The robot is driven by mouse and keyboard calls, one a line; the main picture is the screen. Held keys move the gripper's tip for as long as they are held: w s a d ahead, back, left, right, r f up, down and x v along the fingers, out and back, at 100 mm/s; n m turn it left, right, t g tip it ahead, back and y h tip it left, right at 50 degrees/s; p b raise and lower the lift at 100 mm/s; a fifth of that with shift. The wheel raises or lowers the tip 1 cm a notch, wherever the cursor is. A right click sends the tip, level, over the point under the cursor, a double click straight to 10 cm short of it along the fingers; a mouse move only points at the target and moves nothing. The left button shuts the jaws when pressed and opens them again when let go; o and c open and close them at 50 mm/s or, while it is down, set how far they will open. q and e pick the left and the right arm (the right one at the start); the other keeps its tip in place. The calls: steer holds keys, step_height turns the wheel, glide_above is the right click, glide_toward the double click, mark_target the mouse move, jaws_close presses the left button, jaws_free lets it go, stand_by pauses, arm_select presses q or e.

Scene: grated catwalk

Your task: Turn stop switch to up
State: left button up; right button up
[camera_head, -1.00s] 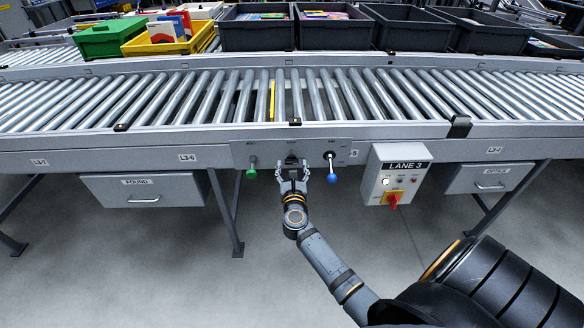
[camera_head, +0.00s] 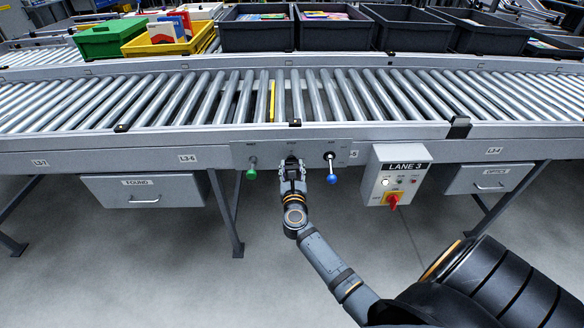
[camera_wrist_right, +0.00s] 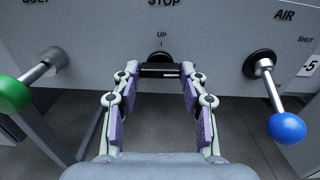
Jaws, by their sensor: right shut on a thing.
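The stop switch (camera_wrist_right: 160,57) is a black knob on the grey panel under the STOP label, with an UP mark just above it. My right gripper (camera_head: 292,168) is at the panel in the head view. In the wrist view its two fingertips (camera_wrist_right: 160,74) are shut on the switch's dark handle from left and right. The fingers hide most of the switch in the head view. My left gripper is not in view.
A green-knobbed lever (camera_wrist_right: 14,93) stands left of the switch and a blue-knobbed AIR lever (camera_wrist_right: 286,127) right of it. The LANE 3 box (camera_head: 396,172) has a red and yellow switch. The roller conveyor (camera_head: 330,95) runs above.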

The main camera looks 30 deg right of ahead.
steer(key=shift+r+n+p, duration=0.1)
steer(key=shift+n+p, duration=0.35)
steer(key=shift+n, duration=0.05)
steer(key=n+p, duration=0.6)
steer(key=n, duration=0.2)
steer(key=shift+n, duration=0.9)
steer(key=n+p, duration=0.2)
steer(key=n, duration=0.1)
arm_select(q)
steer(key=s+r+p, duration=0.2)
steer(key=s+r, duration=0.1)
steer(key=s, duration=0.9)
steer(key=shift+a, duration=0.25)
arm_select(e)
steer(key=shift+n, duration=1.7)
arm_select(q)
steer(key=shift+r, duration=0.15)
arm_select(e)
steer(key=shift+n, duration=0.3)
